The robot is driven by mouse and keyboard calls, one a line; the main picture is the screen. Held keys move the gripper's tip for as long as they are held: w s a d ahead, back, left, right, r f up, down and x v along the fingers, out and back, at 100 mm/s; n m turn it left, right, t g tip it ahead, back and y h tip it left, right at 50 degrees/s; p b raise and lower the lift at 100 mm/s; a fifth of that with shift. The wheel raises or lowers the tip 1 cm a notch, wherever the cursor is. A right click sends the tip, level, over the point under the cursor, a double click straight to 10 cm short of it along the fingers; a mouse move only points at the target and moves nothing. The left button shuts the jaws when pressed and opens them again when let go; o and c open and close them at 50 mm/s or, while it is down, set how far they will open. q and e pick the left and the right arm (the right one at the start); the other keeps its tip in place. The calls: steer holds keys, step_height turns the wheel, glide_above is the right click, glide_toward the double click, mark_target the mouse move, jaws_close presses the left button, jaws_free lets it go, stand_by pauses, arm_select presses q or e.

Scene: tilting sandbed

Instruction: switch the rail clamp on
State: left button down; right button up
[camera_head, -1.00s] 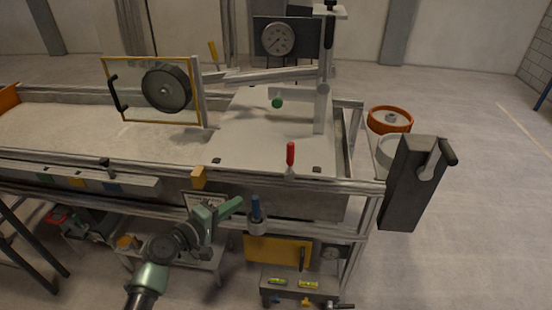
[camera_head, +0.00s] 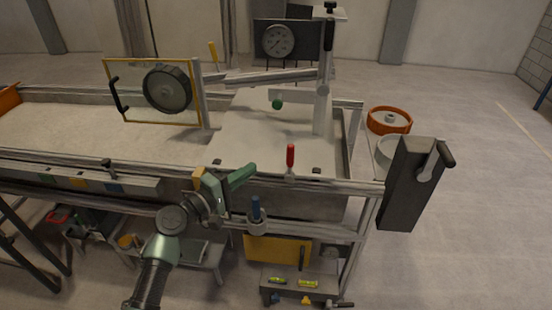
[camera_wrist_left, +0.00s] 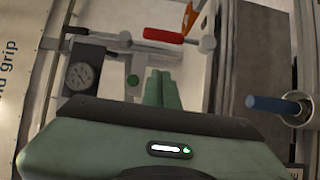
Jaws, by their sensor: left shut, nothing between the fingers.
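A clamp with an upright red handle (camera_head: 290,157) stands on the front rail of the sandbed, and I take it to be the rail clamp. In the left wrist view the red handle (camera_wrist_left: 165,36) lies across the upper middle, with its grey mount at its right end. My left gripper (camera_head: 243,176) is shut and empty, in front of the rail, left of the red handle and a little lower. Its green fingers (camera_wrist_left: 162,90) are pressed together in the left wrist view, apart from the handle. My right gripper is out of view.
A blue handle in a ring holder (camera_head: 256,210) sits just below my left gripper. A yellow block (camera_head: 199,178) is on the front rail beside my wrist. A dark box with a crank (camera_head: 408,185) is at the rail's right end. A green knob (camera_head: 277,103) hangs over the bed.

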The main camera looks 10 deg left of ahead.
mark_target(290, 163)
arm_select(q)
steer(key=w+d+p, duration=0.2)
steer(key=w+d, duration=0.3)
steer(key=d, duration=0.1)
steer(key=shift+w+d, duration=0.25)
steer(key=shift+d, duration=0.15)
steer(key=shift+w+p, duration=0.15)
steer(key=shift+p, duration=0.15)
